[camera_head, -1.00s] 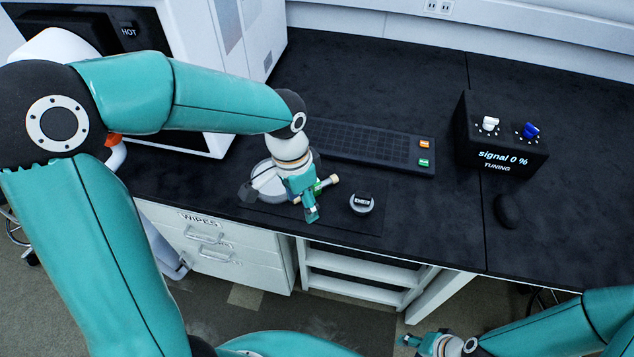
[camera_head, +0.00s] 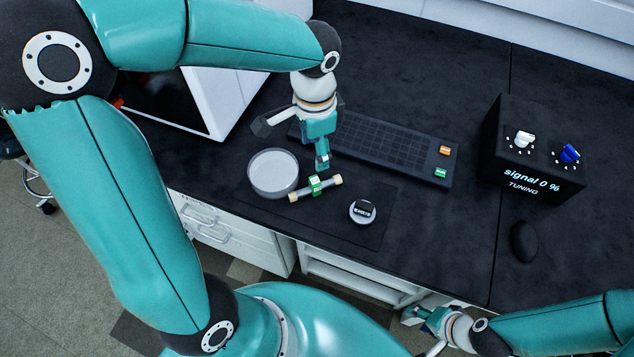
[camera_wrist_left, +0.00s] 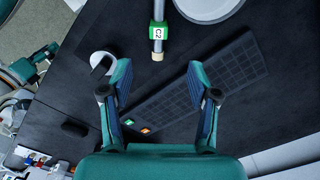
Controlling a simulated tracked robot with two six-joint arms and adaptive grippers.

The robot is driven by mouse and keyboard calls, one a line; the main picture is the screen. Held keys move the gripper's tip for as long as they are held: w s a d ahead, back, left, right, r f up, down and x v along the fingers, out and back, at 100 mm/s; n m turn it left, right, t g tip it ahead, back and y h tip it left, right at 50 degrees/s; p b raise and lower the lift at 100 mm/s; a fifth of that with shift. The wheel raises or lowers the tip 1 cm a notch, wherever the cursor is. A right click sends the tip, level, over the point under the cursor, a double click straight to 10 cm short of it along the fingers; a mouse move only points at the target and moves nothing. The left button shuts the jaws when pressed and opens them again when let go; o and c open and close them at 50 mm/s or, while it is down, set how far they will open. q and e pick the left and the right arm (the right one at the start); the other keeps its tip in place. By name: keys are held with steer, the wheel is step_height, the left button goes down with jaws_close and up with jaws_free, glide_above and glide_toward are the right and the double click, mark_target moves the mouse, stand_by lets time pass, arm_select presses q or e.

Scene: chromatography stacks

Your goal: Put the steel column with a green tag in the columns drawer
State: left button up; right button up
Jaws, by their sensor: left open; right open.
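The steel column (camera_head: 327,184) with a green tag (camera_head: 315,186) lies on the dark mat beside a round dish. In the left wrist view the column (camera_wrist_left: 158,14) shows at the top, its green tag (camera_wrist_left: 158,31) reading C2. My left gripper (camera_head: 322,163) is open and empty, above the bench just behind the column and apart from it. In its wrist view the open fingers (camera_wrist_left: 160,85) have the column's end beyond the gap. My right gripper (camera_head: 412,314) is open and empty in front of the bench at the lower right. No open columns drawer can be made out.
A round dish (camera_head: 273,173) and a small round labelled container (camera_head: 363,211) flank the column. The tuning box (camera_head: 534,150) and a black mouse (camera_head: 523,241) are at right. White drawers (camera_head: 225,228) and an open shelf frame (camera_head: 350,277) are below the bench.

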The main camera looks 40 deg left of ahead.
mark_target(315, 180)
arm_select(q)
step_height(315, 180, down, 7)
steer(key=shift+a+f, duration=0.1)
steer(key=shift+s+f+b, duration=0.1)
steer(key=shift+f+b, duration=0.25)
steer(key=shift+f, duration=2.85)
steer(key=shift+c, duration=0.3)
jaws_close()
steer(key=shift+r, duration=0.1)
